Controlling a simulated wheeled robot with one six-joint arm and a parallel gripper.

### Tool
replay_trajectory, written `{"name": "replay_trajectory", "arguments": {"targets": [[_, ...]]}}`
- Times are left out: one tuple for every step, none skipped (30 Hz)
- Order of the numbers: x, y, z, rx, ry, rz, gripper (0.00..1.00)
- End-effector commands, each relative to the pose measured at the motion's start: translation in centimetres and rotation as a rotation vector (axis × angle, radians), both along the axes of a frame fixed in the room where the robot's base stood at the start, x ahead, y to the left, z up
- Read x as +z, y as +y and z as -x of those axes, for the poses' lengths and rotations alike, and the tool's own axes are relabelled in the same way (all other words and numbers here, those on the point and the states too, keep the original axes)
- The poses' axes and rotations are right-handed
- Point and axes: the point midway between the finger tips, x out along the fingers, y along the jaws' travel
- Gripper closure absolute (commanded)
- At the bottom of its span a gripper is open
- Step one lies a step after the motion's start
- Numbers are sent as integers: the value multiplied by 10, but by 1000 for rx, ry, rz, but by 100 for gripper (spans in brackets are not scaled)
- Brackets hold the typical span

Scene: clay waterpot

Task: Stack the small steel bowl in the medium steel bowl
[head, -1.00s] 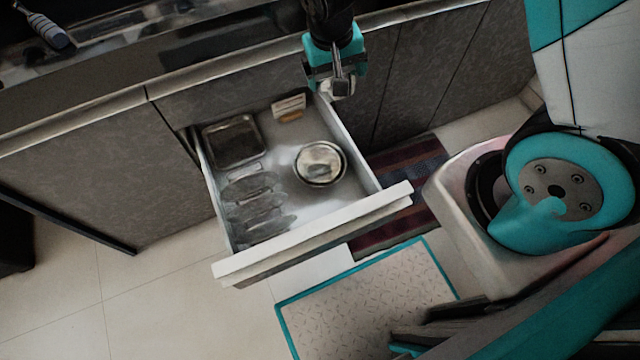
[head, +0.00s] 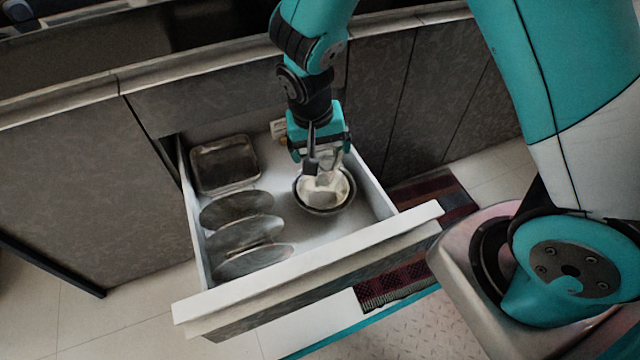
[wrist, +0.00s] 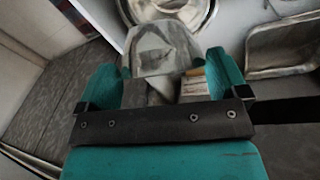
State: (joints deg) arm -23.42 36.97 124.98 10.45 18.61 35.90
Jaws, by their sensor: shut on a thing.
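My gripper (head: 322,168) is shut on the small steel bowl (head: 328,185), gripping it by its rim. The small bowl is shiny and pale, and it appears tilted just over the medium steel bowl (head: 325,209), overlapping its opening in the head view. The medium bowl stands upright on the drawer floor at the right. In the wrist view the small bowl (wrist: 162,50) lies just beyond my fingers (wrist: 165,88), with part of the medium bowl's rim (wrist: 207,14) behind it. I cannot tell whether the two bowls touch.
The open white drawer (head: 310,272) surrounds the bowls. Several steel plates (head: 245,230) stand in a row at its left, and a rectangular steel tray (head: 224,163) lies at the back left. A small light item (head: 278,129) is at the back. The drawer floor between plates and bowls is clear.

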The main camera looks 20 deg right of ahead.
Motion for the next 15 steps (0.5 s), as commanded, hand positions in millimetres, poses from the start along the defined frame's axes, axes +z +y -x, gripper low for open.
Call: {"name": "replay_trajectory", "arguments": {"targets": [[-19,0,1,-1,3,1,36],[-26,0,0,0,2,1,36],[-33,0,0,0,2,1,36],[-37,0,0,0,1,1,36],[-41,0,0,-1,0,0,36],[-45,0,0,-1,0,0,36],[-47,0,0,0,0,0,36],[-48,0,0,-1,0,0,36],[-50,0,0,0,-1,-1,36],[-52,0,0,0,-1,-1,36],[-54,0,0,0,-1,-1,36],[-58,0,0,0,-1,0,36],[-63,0,0,0,0,0,36],[-68,0,0,0,1,1,36],[-75,0,0,1,2,0,36]]}}
